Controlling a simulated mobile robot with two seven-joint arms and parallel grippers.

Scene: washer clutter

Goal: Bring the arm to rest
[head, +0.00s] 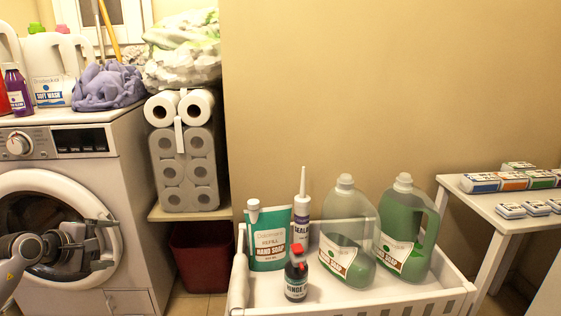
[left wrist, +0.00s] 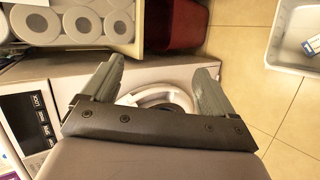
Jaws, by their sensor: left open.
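My left arm comes in from the left edge of the head view, and its gripper (head: 103,247) is in front of the washing machine's round door (head: 62,195). In the left wrist view the two fingers of the left gripper (left wrist: 160,85) are wide apart with nothing between them. The washer door's ring (left wrist: 158,92) shows beyond and between the fingers. I cannot tell the exact gap between gripper and door. My right gripper is not in view.
A white cart (head: 400,299) with soap bottles and a pouch stands centre right. A dark red bin (head: 198,257) sits under a shelf with paper rolls (head: 185,165). A white table (head: 500,215) with small packs is at right. Bottles and a purple cloth (head: 108,86) sit on the washer.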

